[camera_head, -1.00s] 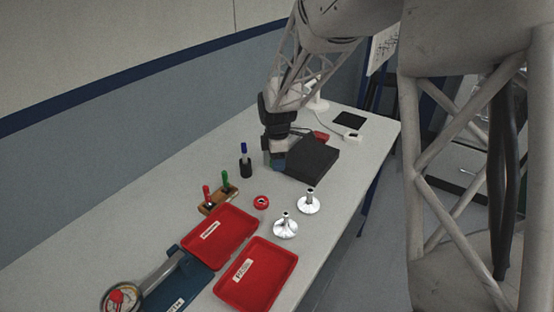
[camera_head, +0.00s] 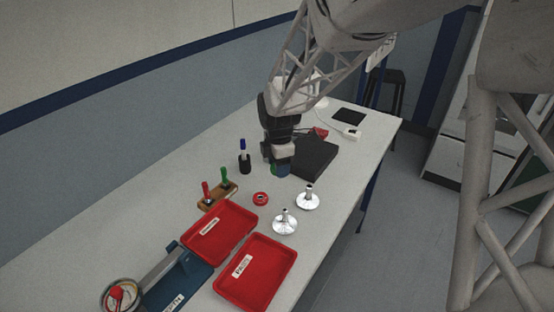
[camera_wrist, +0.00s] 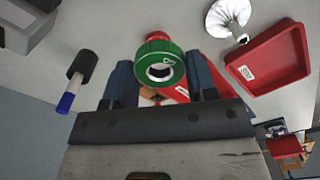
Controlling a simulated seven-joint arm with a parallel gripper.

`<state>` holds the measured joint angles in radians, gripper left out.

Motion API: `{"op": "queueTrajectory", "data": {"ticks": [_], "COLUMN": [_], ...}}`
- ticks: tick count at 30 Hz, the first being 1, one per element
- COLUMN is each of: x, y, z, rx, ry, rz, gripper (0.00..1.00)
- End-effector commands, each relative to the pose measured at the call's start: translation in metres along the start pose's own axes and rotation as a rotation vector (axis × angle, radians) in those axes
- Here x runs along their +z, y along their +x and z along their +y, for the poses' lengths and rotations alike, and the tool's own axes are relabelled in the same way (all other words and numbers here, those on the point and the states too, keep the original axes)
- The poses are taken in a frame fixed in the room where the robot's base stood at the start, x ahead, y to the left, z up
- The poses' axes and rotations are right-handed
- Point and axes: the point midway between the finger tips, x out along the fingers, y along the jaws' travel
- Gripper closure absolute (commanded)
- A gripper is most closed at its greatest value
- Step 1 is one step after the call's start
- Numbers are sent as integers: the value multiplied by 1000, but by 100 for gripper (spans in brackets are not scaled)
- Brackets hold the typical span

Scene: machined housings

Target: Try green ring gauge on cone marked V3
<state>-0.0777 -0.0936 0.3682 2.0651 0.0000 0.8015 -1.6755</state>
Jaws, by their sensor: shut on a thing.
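The green ring gauge (camera_wrist: 160,62) is between my gripper's blue fingers (camera_wrist: 160,78) in the wrist view, its open bore facing the camera. In the head view my gripper (camera_head: 281,167) is in front of the black block, with a bit of green showing at the fingertips. Two shiny metal cones on round bases stand on the table: a nearer one (camera_head: 285,222) and a farther one (camera_head: 308,197). I cannot read a V3 mark on either. One cone also shows at the top of the wrist view (camera_wrist: 230,17). My gripper is apart from both.
A red ring (camera_head: 261,198) lies left of the cones. Two red trays (camera_head: 219,235) (camera_head: 257,271) and a blue fixture (camera_head: 180,284) are in front. A wooden stand (camera_head: 217,197) holds red and green handled tools. A blue-tipped marker (camera_head: 244,160) stands left of my gripper. A black block (camera_head: 318,158) is behind.

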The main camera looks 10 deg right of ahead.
Motion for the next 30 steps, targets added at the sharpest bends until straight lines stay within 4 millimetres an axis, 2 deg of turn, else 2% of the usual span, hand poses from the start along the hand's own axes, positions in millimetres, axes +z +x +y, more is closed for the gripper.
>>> {"op": "queueTrajectory", "data": {"ticks": [9,15,21,30], "x": [-14,-21,-24,-24], "y": [-12,-15,-15,-15], "z": [-62,-90,-104,-106], "rx": [1,2,0,0], "ry": [-183,-271,-314,-321], "rz": [0,0,0,0], "gripper": [76,76,76,76]}}
